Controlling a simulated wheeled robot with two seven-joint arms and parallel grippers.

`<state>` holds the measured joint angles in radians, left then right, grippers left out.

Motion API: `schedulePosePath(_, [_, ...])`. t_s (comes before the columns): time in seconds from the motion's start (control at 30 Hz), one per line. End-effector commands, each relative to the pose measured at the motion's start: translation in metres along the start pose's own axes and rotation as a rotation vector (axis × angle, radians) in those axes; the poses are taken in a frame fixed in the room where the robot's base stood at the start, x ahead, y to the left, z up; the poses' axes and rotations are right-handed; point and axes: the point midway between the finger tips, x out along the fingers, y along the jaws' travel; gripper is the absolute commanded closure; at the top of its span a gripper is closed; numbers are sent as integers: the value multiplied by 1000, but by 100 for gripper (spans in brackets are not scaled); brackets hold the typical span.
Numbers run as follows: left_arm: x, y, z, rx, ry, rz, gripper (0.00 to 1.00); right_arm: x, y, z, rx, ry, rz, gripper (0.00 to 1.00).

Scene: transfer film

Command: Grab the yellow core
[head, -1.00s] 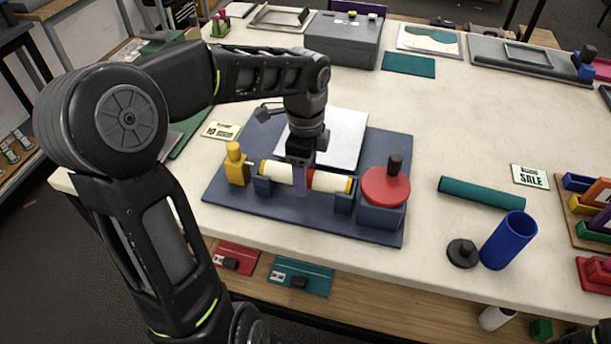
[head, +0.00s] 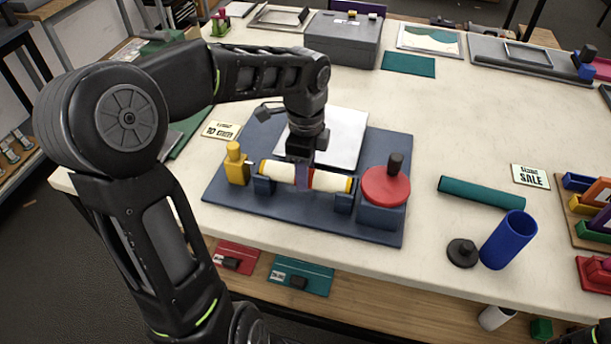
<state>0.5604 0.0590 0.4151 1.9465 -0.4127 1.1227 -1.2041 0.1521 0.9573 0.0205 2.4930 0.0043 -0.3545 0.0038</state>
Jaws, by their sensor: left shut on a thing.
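The roll lies level across two dark blue supports (head: 343,203) on a blue base board (head: 235,205). My left gripper (head: 303,182) points down from above and is shut on the roll near its middle. Its purple finger covers part of the roll's front; the far finger is hidden. The roll appears to rest on the supports still.
On the board, a yellow post (head: 236,165) stands left of the roll and a red disc with a dark knob (head: 385,186) right of it. A white plate (head: 347,130) lies behind. A teal roll (head: 482,192) and blue tube (head: 509,240) are further right.

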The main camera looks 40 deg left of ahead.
Motion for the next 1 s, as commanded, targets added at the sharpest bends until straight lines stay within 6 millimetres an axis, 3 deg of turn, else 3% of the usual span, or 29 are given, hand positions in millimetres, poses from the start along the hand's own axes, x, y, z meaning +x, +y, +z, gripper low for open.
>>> schedulePosePath(0.1, [0,0,0,0,0,0,100,0,0,0,0,0,0,100])
schedulePosePath(0.53, [-9,-1,0,-1,-1,-3,100,1,0,0,0,0,0,100])
schedulePosePath(1.0, [-91,-1,0,0,1,-3,100,3,1,-1,-1,1,-2,100])
